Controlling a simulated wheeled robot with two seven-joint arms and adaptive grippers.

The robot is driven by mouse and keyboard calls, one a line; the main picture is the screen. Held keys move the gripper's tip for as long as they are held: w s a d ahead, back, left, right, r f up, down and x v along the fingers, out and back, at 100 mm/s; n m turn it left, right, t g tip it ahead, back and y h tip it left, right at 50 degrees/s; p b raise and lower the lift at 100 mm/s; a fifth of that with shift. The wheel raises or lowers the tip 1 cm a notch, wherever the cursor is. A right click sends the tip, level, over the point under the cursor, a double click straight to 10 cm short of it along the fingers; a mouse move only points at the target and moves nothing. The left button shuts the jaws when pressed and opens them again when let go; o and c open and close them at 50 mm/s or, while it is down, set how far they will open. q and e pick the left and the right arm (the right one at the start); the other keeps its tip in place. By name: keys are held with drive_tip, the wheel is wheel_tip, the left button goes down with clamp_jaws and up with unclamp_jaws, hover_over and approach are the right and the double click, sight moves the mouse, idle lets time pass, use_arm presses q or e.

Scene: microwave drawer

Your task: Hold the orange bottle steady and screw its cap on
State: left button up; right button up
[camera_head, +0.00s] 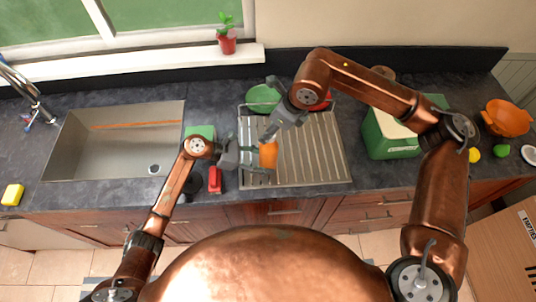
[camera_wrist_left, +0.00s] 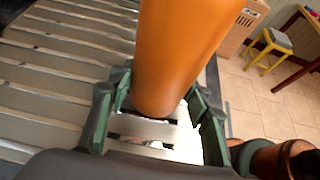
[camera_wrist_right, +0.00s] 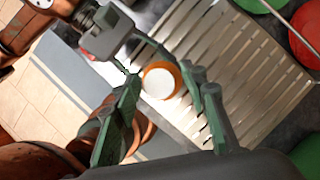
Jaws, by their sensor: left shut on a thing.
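The orange bottle (camera_head: 268,156) stands upright on the metal drainboard, close to its front left part. My left gripper (camera_head: 262,157) is shut on the bottle from the left side. In the left wrist view the orange bottle (camera_wrist_left: 183,50) rises between its green fingers. My right gripper (camera_head: 270,136) comes down from above the bottle. In the right wrist view its fingers are apart, and a white disc (camera_wrist_right: 159,84) ringed in orange shows between the tips. I cannot tell whether this disc is the cap or the bottle's open top, or whether the fingers touch it.
The drainboard (camera_head: 325,150) is mostly bare on the right. A green plate (camera_head: 263,98) lies at its back, with a red one partly hidden behind my right arm. The sink (camera_head: 100,145) is on the left. A red item (camera_head: 215,180) and a green box (camera_head: 385,140) stand nearby.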

drive_tip(key=n, duration=0.2)
drive_tip(key=n+g, duration=0.1)
drive_tip(key=n, duration=0.1)
drive_tip(key=shift+g+y, duration=0.3)
drive_tip(key=n+g, duration=0.1)
drive_tip(key=n, duration=0.2)
drive_tip(key=shift+n, duration=0.3)
drive_tip(key=n+g, duration=0.1)
drive_tip(key=n, duration=0.2)
drive_tip(key=shift+n+g, duration=0.4)
drive_tip(key=n, duration=0.2)
drive_tip(key=n+g+h, duration=0.1)
drive_tip(key=n, duration=0.1)
drive_tip(key=shift+n+g, duration=0.3)
drive_tip(key=shift+c, duration=0.5)
